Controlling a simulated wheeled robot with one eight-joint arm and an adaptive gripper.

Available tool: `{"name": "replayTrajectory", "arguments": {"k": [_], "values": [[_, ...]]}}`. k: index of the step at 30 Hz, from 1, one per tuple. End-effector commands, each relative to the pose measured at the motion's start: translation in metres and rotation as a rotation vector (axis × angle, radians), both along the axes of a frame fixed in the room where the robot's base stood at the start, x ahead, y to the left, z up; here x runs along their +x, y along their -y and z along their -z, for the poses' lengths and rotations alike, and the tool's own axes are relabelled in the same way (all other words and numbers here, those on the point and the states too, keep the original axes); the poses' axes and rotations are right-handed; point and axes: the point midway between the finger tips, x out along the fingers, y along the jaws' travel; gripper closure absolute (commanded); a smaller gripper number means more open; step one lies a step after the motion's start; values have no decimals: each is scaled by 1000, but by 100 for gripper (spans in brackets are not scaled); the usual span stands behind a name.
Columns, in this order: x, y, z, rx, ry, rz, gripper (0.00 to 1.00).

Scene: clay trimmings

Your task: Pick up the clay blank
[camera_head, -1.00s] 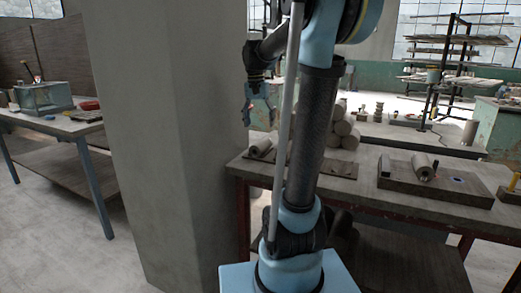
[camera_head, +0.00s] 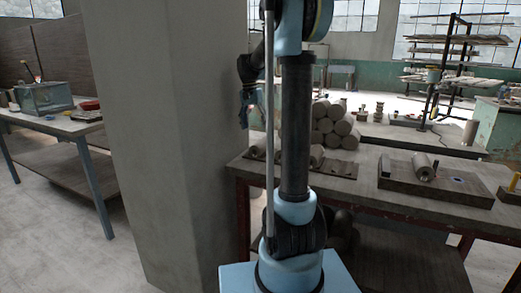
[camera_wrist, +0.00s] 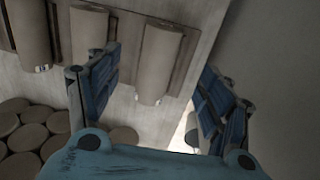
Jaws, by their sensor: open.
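Several grey-brown clay cylinders are in view, and I cannot tell which one is the clay blank. In the wrist view one cylinder (camera_wrist: 158,62) lies on a board, seen past the gap between my fingers, and another (camera_wrist: 88,30) lies to its left, partly behind the left finger. In the head view a cylinder (camera_head: 317,155) lies on the workbench (camera_head: 372,187), just right of my arm. My gripper (camera_wrist: 155,98) is open and empty, apart from the cylinders. In the head view it (camera_head: 244,108) hangs above the bench's left end, beside the pillar.
A stack of clay rolls (camera_head: 333,124) stands on the bench behind my arm. Another roll (camera_head: 424,167) lies on a thick block (camera_head: 440,184) at the right. A concrete pillar (camera_head: 165,130) stands close to the left of my gripper. A second table (camera_head: 55,120) is farther left.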

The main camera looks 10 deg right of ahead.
Motion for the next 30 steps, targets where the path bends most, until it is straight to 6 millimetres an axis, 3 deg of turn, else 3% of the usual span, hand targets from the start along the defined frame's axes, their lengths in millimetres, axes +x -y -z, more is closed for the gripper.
{"name": "replayTrajectory", "arguments": {"k": [6,17,24,30], "values": [[-3,4,36,0,0,0,27],[-5,6,61,0,0,0,27],[-9,6,92,0,0,0,27],[-10,8,105,0,0,0,27]]}}
